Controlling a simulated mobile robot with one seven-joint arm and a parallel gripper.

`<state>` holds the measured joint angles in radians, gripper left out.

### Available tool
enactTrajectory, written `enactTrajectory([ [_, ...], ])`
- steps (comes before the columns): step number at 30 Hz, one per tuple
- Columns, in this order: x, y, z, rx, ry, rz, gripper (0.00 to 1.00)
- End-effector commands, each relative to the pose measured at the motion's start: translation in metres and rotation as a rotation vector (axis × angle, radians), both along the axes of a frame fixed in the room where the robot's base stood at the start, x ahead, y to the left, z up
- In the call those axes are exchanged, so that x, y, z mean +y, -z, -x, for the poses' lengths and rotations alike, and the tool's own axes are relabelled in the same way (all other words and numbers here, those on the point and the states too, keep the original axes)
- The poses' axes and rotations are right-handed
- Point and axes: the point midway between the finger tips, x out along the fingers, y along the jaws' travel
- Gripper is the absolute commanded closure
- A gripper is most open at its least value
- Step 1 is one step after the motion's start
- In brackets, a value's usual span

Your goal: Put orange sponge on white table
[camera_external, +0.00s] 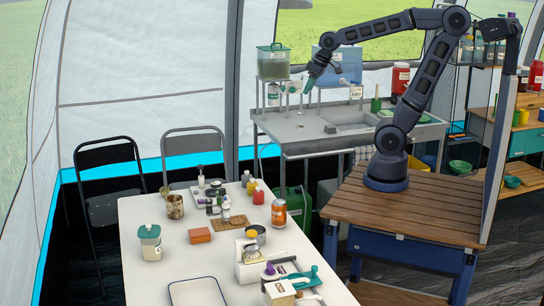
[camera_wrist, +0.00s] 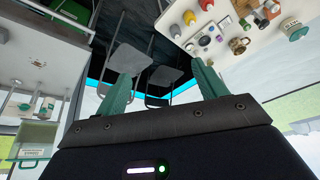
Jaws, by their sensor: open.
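An orange block (camera_external: 200,235), which looks like the sponge, lies flat on the white table (camera_external: 180,265) near its middle, left of a wooden board. The white table also shows in the wrist view (camera_wrist: 222,64), tilted at the upper right. My gripper (camera_external: 308,88) is high over the left part of the metal sink counter, far from the orange block. In the wrist view its two green fingers (camera_wrist: 160,82) are spread apart with nothing between them. I cannot clearly pick out the sponge in the wrist view.
A white tray (camera_external: 197,292) lies at the front. The sink counter (camera_external: 300,127) stands behind; two chairs are at left.

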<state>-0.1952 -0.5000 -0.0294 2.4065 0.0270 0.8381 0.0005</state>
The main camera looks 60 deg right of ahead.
Motion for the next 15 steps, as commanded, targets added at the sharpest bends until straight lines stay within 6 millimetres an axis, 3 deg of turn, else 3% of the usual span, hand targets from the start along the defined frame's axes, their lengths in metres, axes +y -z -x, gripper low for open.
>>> enactTrajectory([
  [3,-0.025,0.000,0.034,-0.008,0.056,0.010,0.29],
  [9,-0.050,0.005,0.080,-0.009,0.126,0.031,0.29],
  [15,-0.059,0.010,0.100,-0.007,0.158,0.040,0.29],
])
